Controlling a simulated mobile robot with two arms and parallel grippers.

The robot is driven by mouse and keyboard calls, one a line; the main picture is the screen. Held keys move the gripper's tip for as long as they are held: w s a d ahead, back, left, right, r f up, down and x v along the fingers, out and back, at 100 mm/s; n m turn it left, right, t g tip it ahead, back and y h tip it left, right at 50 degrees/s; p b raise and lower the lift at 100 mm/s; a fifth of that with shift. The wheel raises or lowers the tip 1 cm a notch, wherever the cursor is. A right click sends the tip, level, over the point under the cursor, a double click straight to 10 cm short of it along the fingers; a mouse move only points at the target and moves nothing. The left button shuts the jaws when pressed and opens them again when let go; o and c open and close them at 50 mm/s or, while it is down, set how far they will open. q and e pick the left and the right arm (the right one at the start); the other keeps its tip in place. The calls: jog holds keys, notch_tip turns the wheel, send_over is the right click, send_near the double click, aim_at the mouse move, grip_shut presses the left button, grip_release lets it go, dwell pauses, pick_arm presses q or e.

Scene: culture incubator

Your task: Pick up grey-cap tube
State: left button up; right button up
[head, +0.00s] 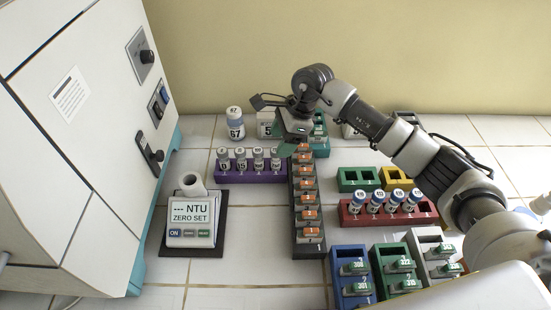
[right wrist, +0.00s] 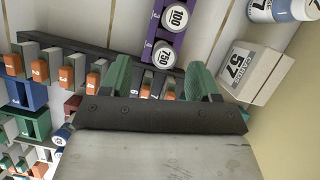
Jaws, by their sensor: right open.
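Several tubes with pale grey-white caps (head: 258,153) stand upright in a purple rack (head: 250,176) left of centre in the head view. Two of them, marked 100 (right wrist: 176,17) and 750 (right wrist: 164,54), show from above at the top of the right wrist view. My right gripper (head: 290,147) is over the far end of a long black rack, just right of the purple rack. Its green fingers (right wrist: 158,82) are apart, with orange-topped pieces of the black rack seen between them. I see no tube held. My left gripper is not in view.
The black rack (head: 311,249) holds several orange-topped pieces. A turbidity meter (head: 191,232) and a large cabinet (head: 75,130) stand left. Bottle 67 (head: 235,124) is behind. A red rack (head: 351,219) with blue-capped tubes and blue, green and white racks stand right.

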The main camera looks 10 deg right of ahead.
jog(key=x, duration=0.1)
jog(key=p+x, duration=0.1)
jog(key=x, duration=0.1)
jog(key=p+x, duration=0.1)
jog(key=shift+w+d+f, duration=0.15)
jog(key=shift+w+f, duration=0.15)
jog(key=shift+f, duration=0.3)
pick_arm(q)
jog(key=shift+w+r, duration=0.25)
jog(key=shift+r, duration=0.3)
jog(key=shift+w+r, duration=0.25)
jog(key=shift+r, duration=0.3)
pick_arm(e)
jog(key=shift+c, duration=0.4)
jog(key=c, duration=0.9)
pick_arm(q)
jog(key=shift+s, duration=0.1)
pick_arm(e)
jog(key=shift+r, duration=0.1)
pick_arm(q)
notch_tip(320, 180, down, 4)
jog(key=b, duration=0.4)
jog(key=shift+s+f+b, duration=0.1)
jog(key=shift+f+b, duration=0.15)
jog(key=shift+b, duration=0.05)
pick_arm(e)
notch_tip(320, 180, up, 18)
